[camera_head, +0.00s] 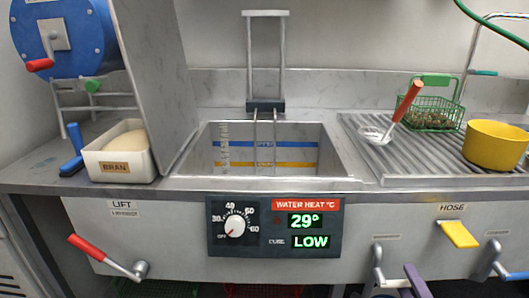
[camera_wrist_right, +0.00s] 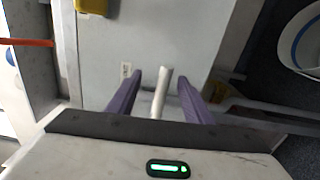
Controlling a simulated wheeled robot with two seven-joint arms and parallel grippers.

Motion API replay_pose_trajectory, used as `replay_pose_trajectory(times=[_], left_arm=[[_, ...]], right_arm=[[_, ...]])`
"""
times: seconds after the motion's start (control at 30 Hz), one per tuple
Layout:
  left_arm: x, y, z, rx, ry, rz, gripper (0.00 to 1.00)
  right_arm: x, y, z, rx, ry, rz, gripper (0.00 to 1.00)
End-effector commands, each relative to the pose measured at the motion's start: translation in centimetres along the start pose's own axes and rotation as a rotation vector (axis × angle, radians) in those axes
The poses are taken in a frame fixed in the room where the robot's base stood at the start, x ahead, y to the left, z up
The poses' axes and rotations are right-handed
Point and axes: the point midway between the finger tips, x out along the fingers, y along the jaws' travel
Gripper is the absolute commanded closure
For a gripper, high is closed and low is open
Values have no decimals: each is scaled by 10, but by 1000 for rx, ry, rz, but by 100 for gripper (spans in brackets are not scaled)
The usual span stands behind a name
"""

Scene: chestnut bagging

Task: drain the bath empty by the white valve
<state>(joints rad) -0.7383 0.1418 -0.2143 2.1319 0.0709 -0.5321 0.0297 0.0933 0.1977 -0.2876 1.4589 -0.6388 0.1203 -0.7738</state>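The steel bath (camera_head: 330,160) is in the middle of the head view, with a blue and a yellow line on its far wall; I cannot tell its water level. In the right wrist view a white valve handle (camera_wrist_right: 160,95) stands between the two purple fingers of my right gripper (camera_wrist_right: 160,98). The fingers are apart, with a gap on each side of the handle. In the head view my right gripper (camera_head: 408,284) is at the bottom edge, beside a grey metal valve fitting (camera_head: 378,262) on the counter front. My left gripper is not in view.
The yellow hose lever (camera_head: 458,234) sits right of and above the right gripper. The heat panel (camera_head: 272,228) reads 29° and LOW. The red lift lever (camera_head: 92,248) is at the left. A green basket (camera_head: 433,112) and yellow bowl (camera_head: 495,145) stand on the ribbed drainer.

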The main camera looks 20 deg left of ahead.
Motion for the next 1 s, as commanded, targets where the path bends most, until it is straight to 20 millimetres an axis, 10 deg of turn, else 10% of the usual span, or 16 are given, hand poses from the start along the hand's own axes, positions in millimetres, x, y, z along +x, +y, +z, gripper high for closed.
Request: replay_pose_trajectory(times=[0.5,1.0], left_arm=[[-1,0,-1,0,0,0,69],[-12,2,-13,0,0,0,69]], right_arm=[[-3,-2,0,5,0,-5,53],[-61,-1,0,4,-1,-6,53]])
